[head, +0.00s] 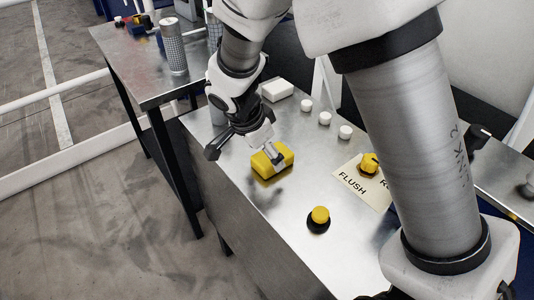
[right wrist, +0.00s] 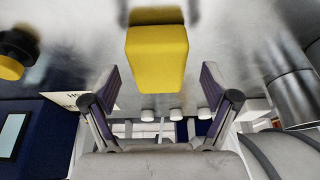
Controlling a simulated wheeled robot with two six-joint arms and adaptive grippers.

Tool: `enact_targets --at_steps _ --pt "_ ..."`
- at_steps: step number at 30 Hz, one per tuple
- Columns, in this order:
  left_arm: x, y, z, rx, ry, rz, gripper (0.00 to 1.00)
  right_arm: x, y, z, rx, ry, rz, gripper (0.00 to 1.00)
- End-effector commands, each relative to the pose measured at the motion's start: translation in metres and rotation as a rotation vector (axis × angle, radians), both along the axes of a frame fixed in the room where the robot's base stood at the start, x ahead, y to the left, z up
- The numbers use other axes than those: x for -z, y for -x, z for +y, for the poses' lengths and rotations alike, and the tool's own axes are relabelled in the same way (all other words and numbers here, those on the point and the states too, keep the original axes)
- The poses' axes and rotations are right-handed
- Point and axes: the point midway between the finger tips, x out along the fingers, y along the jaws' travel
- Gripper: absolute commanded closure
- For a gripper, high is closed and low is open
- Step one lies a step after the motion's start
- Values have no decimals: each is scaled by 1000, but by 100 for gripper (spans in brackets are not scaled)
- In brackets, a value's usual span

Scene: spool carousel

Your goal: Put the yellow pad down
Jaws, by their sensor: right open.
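The yellow pad (head: 273,161) is a block on the metal bench top, its reflection right under it. It also shows at the top middle of the right wrist view (right wrist: 157,55). My right gripper (head: 262,147) is over the pad, hiding part of its top. In the right wrist view its two fingers (right wrist: 160,92) stand apart, wider than the pad, with gaps on both sides. That gripper is open and not clamped on the pad. My left gripper is not in view.
A yellow button on a black base (head: 319,216) stands in front right of the pad. A FLUSH plate with a yellow knob (head: 369,164) lies to the right. Several white knobs (head: 324,118) and a white block (head: 277,90) are behind. The bench's front strip is clear.

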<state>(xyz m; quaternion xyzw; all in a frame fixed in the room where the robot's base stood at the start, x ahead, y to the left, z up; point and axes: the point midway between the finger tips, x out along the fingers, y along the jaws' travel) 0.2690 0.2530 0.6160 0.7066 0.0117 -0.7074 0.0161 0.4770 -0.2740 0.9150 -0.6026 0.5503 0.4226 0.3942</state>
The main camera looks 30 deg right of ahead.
Motion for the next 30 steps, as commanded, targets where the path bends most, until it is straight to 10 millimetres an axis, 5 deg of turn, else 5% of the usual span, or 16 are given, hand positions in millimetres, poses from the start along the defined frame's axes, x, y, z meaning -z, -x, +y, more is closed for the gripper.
enact_targets --at_steps 6,12,30 --pt "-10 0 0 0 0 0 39 -57 1 19 -1 2 -8 14" --pt "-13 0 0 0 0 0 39 -91 3 31 0 2 -3 14" --pt "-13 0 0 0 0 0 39 -96 4 34 0 0 -1 14"
